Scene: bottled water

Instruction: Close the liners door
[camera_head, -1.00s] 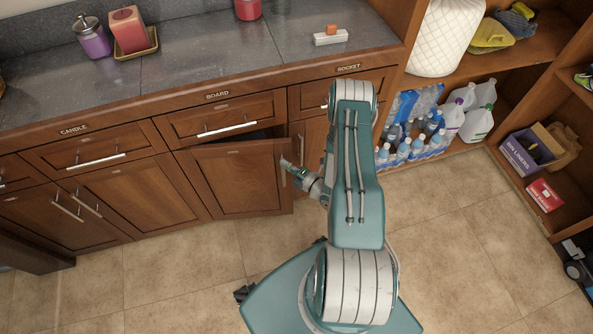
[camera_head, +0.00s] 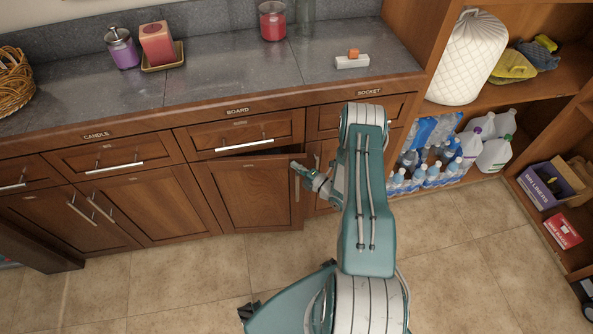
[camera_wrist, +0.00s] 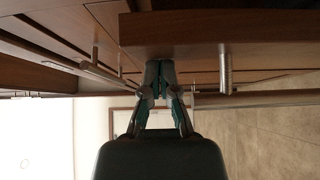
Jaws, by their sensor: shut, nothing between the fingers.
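A brown wooden cabinet door (camera_head: 245,195) under the drawer marked BOARD stands slightly ajar. A thin dark gap shows along its top, and its upright metal handle (camera_head: 297,190) is near its right edge. No "liners" label is readable on it. My gripper (camera_head: 298,167) is shut and empty at the door's upper right edge, close to the handle. In the wrist view, the shut fingertips (camera_wrist: 160,66) are by the edge of a wooden panel (camera_wrist: 185,28) with a handle (camera_wrist: 225,70) to their right. I cannot tell whether they touch the panel.
The BOARD drawer (camera_head: 240,133) with its bar handle is just above. Bottled water (camera_head: 430,175) and white jugs (camera_head: 495,153) stand on the right shelf, near a BIN LINERS box (camera_head: 540,188). Tiled floor (camera_head: 180,275) is clear at lower left.

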